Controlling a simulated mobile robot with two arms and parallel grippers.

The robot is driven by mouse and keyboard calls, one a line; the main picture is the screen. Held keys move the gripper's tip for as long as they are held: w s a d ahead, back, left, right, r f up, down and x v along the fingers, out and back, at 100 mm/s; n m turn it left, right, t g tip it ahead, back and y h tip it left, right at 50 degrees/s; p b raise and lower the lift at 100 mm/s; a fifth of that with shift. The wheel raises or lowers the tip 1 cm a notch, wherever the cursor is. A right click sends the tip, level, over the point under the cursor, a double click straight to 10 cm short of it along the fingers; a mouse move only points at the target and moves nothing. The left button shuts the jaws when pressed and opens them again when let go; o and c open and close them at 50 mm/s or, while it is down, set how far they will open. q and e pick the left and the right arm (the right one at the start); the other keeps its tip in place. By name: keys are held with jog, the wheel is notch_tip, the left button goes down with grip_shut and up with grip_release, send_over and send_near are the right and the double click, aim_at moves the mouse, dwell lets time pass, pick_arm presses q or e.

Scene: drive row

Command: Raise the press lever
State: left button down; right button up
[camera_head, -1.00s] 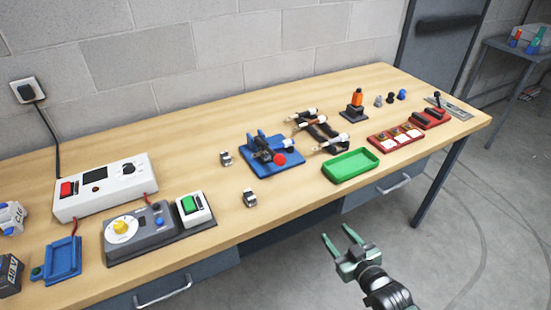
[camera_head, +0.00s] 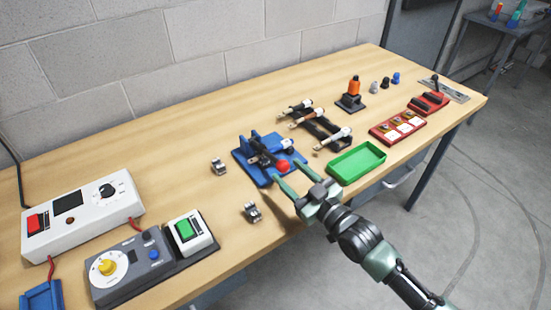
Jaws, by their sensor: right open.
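The press is a blue base plate (camera_head: 243,155) with a dark lever that ends in a red ball knob (camera_head: 283,166). The lever points toward the front of the table and its knob is low, near the front edge of the plate. My right gripper (camera_head: 288,177) is open. Its two fingers reach toward the red knob, one tip just in front of it and the other to its right. I cannot tell whether a finger touches the knob. My left gripper is not in view.
A green tray (camera_head: 357,161) lies right of the press, close to my right gripper. A rack with several tools (camera_head: 322,128) is behind. A grey control box (camera_head: 130,265) and white power unit (camera_head: 82,215) stand at left.

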aim_at(278, 160)
jog(key=x, duration=0.5)
jog(key=shift+a, duration=0.1)
grip_shut()
dwell(1.3)
